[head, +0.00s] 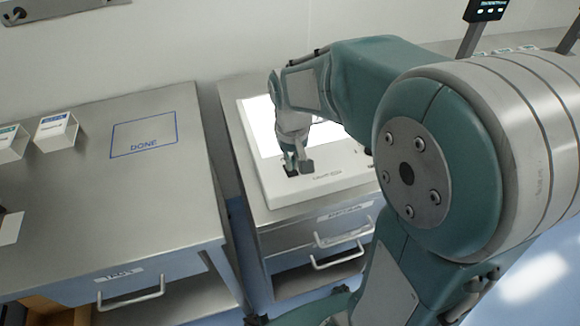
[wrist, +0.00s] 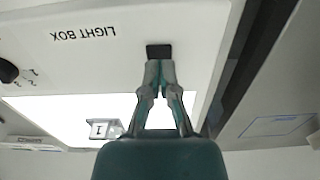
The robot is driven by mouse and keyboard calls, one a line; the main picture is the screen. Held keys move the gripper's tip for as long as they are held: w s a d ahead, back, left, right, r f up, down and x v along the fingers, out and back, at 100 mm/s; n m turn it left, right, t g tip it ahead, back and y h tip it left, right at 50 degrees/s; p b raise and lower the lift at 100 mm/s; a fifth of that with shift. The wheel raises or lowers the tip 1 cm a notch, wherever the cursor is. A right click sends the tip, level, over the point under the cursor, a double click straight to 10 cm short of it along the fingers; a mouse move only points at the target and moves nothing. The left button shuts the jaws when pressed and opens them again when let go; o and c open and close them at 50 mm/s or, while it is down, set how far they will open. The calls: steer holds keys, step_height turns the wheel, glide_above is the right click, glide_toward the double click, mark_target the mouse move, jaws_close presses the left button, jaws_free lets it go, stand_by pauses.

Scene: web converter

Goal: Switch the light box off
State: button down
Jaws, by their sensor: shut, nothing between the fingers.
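The light box (head: 285,190) is a white slab on a metal cabinet, and its panel (head: 262,125) glows white. The lit panel also fills much of the lower wrist view (wrist: 60,112). A black rectangular switch (wrist: 159,51) sits on the white front strip, beside the upside-down LIGHT BOX lettering in the wrist view. My gripper (wrist: 160,66) is shut and empty, its fingertips right at the switch's near edge. I cannot tell whether they touch it. In the head view my gripper (head: 299,166) is low over the box's front left corner.
A black knob (wrist: 8,70) with marks is on the same strip. A small item marked I (wrist: 103,129) is on the lit panel. At left stands a metal counter (head: 90,200) with a blue DONE outline (head: 144,134) and white boxes (head: 55,130). A gap separates counter and cabinet.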

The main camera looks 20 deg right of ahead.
mark_target(292, 173)
steer(key=shift+f, duration=1)
stand_by(0.5)
steer(key=shift+r, duration=3.55)
steer(key=shift+s+r, duration=0.1)
steer(key=s+r+t, duration=0.2)
steer(key=s, duration=0.5)
steer(key=s+r+t, duration=0.2)
steer(key=s+t, duration=0.1)
steer(key=s, duration=0.4)
steer(key=shift+r+t, duration=0.3)
steer(key=shift+r, duration=0.1)
